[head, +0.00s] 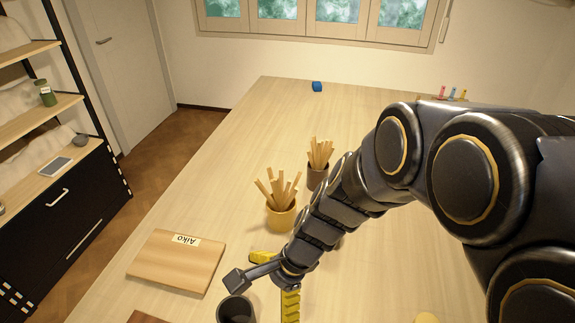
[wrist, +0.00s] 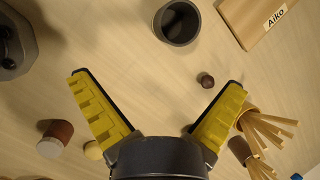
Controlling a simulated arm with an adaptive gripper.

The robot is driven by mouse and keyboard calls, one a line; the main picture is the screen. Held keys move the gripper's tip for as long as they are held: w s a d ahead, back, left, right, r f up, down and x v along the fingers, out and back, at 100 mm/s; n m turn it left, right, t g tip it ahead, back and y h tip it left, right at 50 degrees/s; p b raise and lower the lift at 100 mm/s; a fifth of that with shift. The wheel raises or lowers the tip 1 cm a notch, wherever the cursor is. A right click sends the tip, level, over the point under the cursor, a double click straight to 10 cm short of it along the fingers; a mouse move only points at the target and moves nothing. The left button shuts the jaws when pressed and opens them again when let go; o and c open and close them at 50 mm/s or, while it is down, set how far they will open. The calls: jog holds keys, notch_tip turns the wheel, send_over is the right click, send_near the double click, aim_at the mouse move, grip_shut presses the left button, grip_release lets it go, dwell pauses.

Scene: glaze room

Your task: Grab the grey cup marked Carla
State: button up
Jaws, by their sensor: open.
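A dark grey cup (head: 236,312) stands on the table at the bottom of the head view, right of the board labelled Aiko. In the wrist view a dark grey cup (wrist: 178,38) shows at the top centre, open side towards the camera. I see no Carla marking on it in either view. My gripper (wrist: 160,80) has its two yellow fingers spread wide with nothing between them. The cup lies beyond the fingertips, apart from them. In the head view my gripper (head: 277,280) is just right of the cup, partly hidden by my arm.
The wooden board (head: 178,262) labelled Aiko lies left. A yellow cup of sticks (head: 281,220) and a brown cup of sticks (head: 317,178) stand behind my gripper. A small dark brown lump (wrist: 207,80) lies near one fingertip. A brown-and-white cylinder (wrist: 56,134) and grey object (wrist: 15,45) are left.

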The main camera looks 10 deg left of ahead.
jog(key=w+a+f+m, duration=0.1)
jog(key=a+f+m, duration=0.4)
jog(key=f, duration=0.2)
send_over(236, 316)
jog(key=s+d, duration=0.2)
jog(key=s, duration=0.1)
jog(key=f, duration=0.7)
jog(key=shift+w+f, duration=0.1)
jog(key=shift+w, duration=0.1)
jog(key=c, duration=1)
jog(key=shift+o, duration=0.2)
